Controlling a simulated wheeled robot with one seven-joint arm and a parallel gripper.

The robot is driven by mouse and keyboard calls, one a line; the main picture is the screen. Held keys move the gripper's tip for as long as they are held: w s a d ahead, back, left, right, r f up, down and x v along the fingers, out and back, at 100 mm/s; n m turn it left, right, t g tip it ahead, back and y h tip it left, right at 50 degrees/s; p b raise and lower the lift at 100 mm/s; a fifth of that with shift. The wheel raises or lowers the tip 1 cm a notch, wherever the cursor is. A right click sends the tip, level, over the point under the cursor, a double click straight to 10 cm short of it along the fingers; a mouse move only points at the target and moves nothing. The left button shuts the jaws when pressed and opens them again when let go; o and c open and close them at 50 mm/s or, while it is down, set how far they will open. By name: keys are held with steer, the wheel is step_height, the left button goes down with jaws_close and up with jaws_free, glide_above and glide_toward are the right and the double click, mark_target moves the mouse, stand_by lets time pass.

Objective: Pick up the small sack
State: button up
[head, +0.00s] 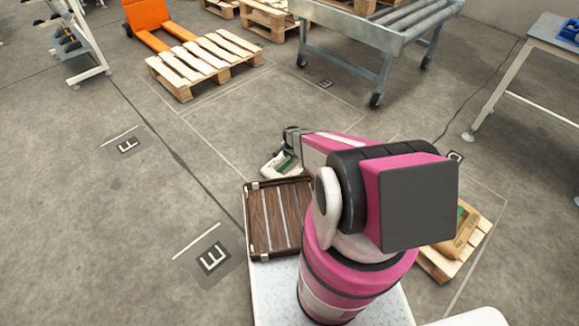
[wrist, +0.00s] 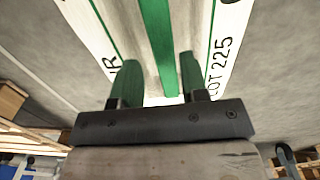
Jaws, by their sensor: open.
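A white sack with green markings (head: 281,165) shows in the head view just beyond the brown slatted tray (head: 279,219), partly hidden by my arm. In the wrist view a white sack face with a green stripe (wrist: 157,40) and the print "LOT 225" fills the top, close in front of my gripper (wrist: 157,80). The two fingers stand apart, with the stripe visible between them. I cannot tell whether they touch the sack.
A brown sack (head: 466,232) lies on a pallet (head: 440,265) at right, partly behind my arm. An empty pallet (head: 205,62) lies at back left beside an orange pallet jack (head: 150,20). A roller conveyor (head: 375,30) stands at the back.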

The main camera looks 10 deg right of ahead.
mark_target(289, 161)
step_height(289, 161, down, 6)
steer(key=shift+w+a+r, duration=0.1)
steer(key=shift+a+r, duration=0.05)
steer(key=shift+r, duration=0.05)
jaws_close()
steer(key=shift+r, duration=0.15)
